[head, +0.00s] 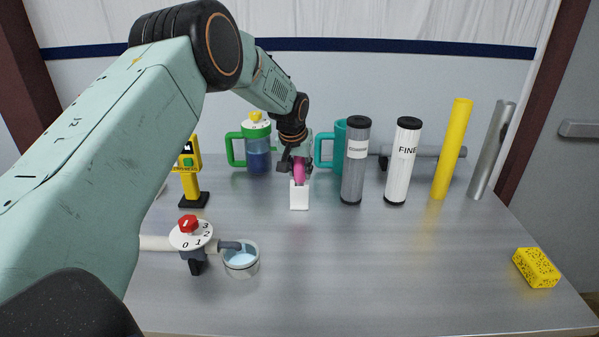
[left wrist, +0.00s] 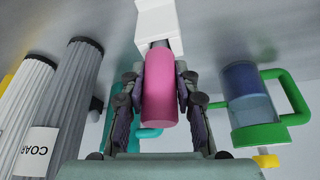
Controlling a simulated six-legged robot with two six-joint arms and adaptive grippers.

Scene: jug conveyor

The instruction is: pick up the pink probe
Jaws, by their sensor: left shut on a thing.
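The pink probe (head: 299,174) stands upright at the white holder (head: 299,196) in the middle of the table. My left gripper (head: 297,166) reaches it from above and behind and is shut on it. In the left wrist view the pink probe (left wrist: 160,90) sits between the two fingers of my left gripper (left wrist: 160,98), with the white holder (left wrist: 157,22) beyond its grey tip. I cannot tell how much of the tip is inside the holder. My right gripper is not in view.
A green-handled jug (head: 257,160) and a teal-handled jug (head: 333,152) stand behind. Grey (head: 354,165) and white (head: 402,165) filter cylinders, a yellow tube (head: 452,150) and a silver tube (head: 491,152) stand right. A red-knobbed valve (head: 189,225) and glass bowl (head: 241,261) are front left. A yellow sponge (head: 537,268) lies front right.

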